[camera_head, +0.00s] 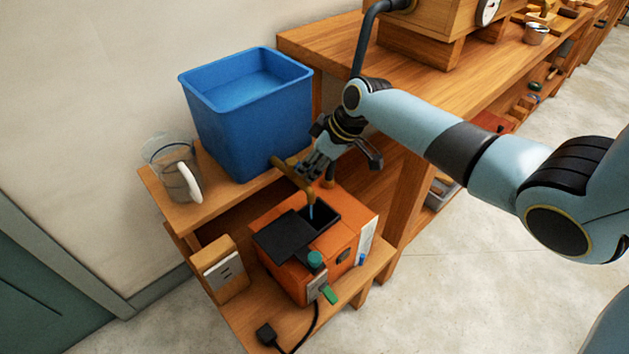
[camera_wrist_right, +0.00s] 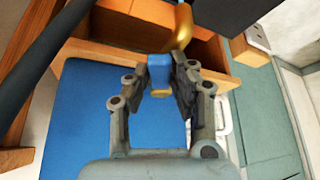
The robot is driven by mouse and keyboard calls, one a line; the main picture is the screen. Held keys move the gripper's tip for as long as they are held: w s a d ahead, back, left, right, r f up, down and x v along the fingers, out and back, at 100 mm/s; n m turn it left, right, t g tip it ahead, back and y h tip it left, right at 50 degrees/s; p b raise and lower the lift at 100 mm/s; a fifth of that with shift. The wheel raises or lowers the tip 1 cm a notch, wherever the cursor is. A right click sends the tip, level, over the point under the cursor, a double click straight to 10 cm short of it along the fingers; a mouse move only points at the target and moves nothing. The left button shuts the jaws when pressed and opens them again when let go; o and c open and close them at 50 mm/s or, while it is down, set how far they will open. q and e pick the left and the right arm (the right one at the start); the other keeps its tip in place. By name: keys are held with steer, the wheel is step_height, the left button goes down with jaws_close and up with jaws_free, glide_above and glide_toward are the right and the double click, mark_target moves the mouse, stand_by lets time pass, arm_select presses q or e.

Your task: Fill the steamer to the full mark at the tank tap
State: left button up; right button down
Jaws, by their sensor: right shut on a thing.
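The orange steamer (camera_head: 287,268) stands on the low shelf. Its dark lid (camera_head: 282,236) is open beside the filling opening (camera_head: 322,214). A pale gauge strip (camera_head: 366,238) is on its right side, with blue low down; its marks are too small to read. The brass tap (camera_head: 290,172) comes from the blue tank (camera_head: 238,130) and ends above the opening. A thin blue stream (camera_head: 311,211) falls from it into the opening. My right gripper (camera_head: 314,165) is shut on the tap's blue lever (camera_wrist_right: 159,70), seen in the right wrist view. My left gripper is not in view.
A clear jug (camera_head: 178,175) with a white handle stands left of the tank. A wooden socket box (camera_head: 221,268) is left of the steamer. A black plug (camera_head: 266,334) and cord lie at the shelf's front. The long workbench (camera_head: 480,77) is behind my right arm.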

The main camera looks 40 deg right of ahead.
steer(key=n+g+b, duration=0.1)
steer(key=n+b, duration=0.1)
steer(key=w+d+n+g+y+b, duration=0.1)
steer(key=n+b, duration=0.2)
steer(key=w+d+n+y+b, duration=0.1)
steer(key=n+b, duration=0.1)
steer(key=b, duration=0.1)
steer(key=shift+w+d+r+g, duration=0.15)
steer(key=shift+w+d+g, duration=0.05)
steer(key=shift+g, duration=0.2)
stand_by(0.5)
steer(key=shift+n, duration=0.3)
steer(key=shift+s+d, duration=0.1)
steer(key=shift+s, duration=0.1)
stand_by(0.8)
steer(key=shift+s+f, duration=0.15)
steer(key=shift+f, duration=0.15)
stand_by(4.7)
